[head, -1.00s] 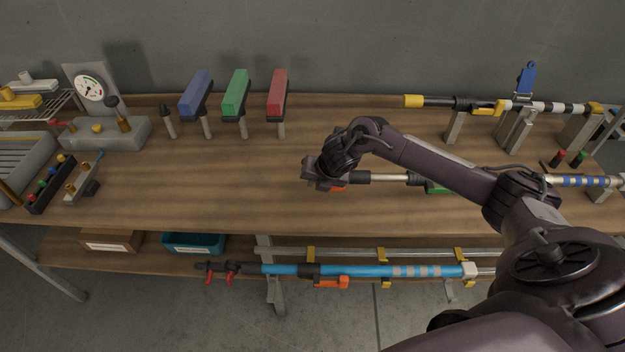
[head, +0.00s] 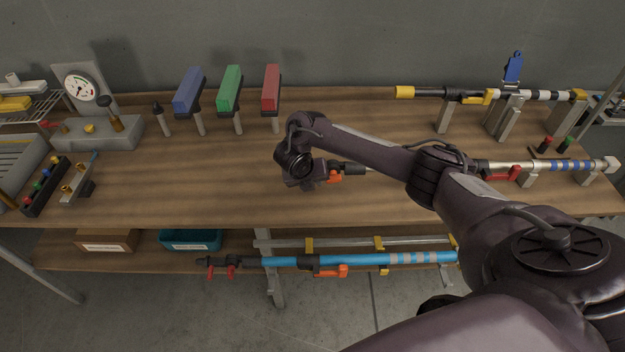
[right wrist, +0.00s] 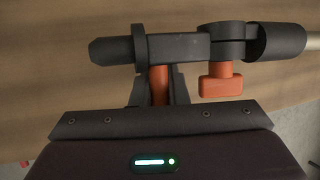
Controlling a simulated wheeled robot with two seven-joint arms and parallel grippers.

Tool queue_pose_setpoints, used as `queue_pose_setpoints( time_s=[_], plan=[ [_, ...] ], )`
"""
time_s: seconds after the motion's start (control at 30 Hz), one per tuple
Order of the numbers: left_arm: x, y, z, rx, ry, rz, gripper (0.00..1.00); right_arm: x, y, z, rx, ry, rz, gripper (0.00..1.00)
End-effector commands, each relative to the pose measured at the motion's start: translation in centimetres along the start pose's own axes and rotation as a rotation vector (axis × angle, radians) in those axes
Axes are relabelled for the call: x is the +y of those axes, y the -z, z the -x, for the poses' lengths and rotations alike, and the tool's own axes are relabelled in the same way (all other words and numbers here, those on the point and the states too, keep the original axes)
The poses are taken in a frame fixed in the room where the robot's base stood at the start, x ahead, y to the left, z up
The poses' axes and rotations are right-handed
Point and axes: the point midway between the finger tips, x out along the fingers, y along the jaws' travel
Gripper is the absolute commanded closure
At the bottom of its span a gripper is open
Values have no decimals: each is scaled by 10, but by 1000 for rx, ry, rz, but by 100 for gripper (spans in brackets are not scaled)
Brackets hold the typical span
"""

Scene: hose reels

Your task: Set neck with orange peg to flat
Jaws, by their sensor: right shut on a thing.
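A pole lies across the bench, its silver tube (head: 481,165) partly hidden behind my right arm. Its dark neck (right wrist: 185,48) shows in the right wrist view, running roughly in line with the dark sleeve (right wrist: 274,43) at the right. An orange peg (right wrist: 160,85) sticks out of the neck towards me. My right gripper (right wrist: 159,90) is shut on this peg, a finger on each side. An orange knob (right wrist: 221,86) sits beside it at the joint, apart from the fingers; orange also shows in the head view (head: 334,177). My left gripper is not in view.
Blue (head: 188,91), green (head: 230,88) and red (head: 271,88) blocks stand at the back. A yellow-ended pole (head: 405,92) rests on stands at the back right. A blue pole (head: 400,259) lies on the lower shelf.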

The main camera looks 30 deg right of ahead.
Motion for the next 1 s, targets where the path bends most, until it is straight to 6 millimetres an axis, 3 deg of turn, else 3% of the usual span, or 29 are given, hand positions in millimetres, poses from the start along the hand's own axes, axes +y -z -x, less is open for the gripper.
queue_pose_setpoints(
  time_s=[0.37,0.4,0.57,0.87,1.0],
  plan=[
    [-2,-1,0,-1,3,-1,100,-1,2,-2,2,7,3,100],
    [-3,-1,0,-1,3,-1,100,-1,2,-2,2,7,3,84],
    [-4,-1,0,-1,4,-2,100,-1,2,-2,2,6,3,64],
    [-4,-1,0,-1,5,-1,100,0,1,1,1,4,3,64],
    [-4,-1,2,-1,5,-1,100,1,0,16,0,2,2,64]
  ],
)
